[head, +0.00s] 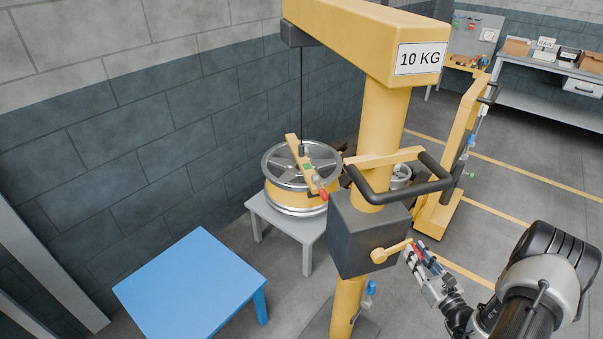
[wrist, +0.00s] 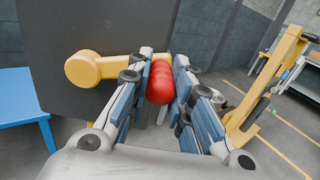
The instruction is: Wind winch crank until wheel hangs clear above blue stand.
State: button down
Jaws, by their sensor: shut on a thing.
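The black winch box (head: 368,235) sits on the yellow crane post. Its yellow crank (head: 392,250) points right and slightly up. My gripper (head: 418,256) is shut on the crank's red handle (wrist: 160,82), which lies between the blue finger pads in the wrist view. The silver and yellow wheel (head: 290,187) lies flat at the grey stand (head: 258,213). A yellow lifting bar (head: 302,165) crosses its top, under the cable (head: 301,95). I see no clear gap between wheel and grey stand. The blue stand (head: 190,285) is empty, at the front left.
The crane's yellow boom (head: 350,35) reaches over the wheel, with a "10 KG" sign. A black push handle (head: 400,195) stands above the winch box. Another yellow frame (head: 450,160) and a workbench (head: 550,90) are behind right. A block wall stands left.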

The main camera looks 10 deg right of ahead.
jog(key=shift+s+f, duration=0.1)
jog(key=shift+f, duration=0.2)
jog(key=shift+a, duration=0.1)
jog(key=f+b, duration=0.4)
jog(key=f, duration=0.1)
jog(key=shift+a+f, duration=0.2)
jog(key=shift+f, duration=0.15)
jog(key=a+f+b, duration=0.1)
jog(key=f, duration=0.1)
jog(key=a+f, duration=0.2)
jog(key=shift+s+a+f+b, duration=0.1)
jog(key=shift+a+b, duration=0.1)
jog(key=shift+b, duration=0.2)
jog(key=shift+a, duration=0.1)
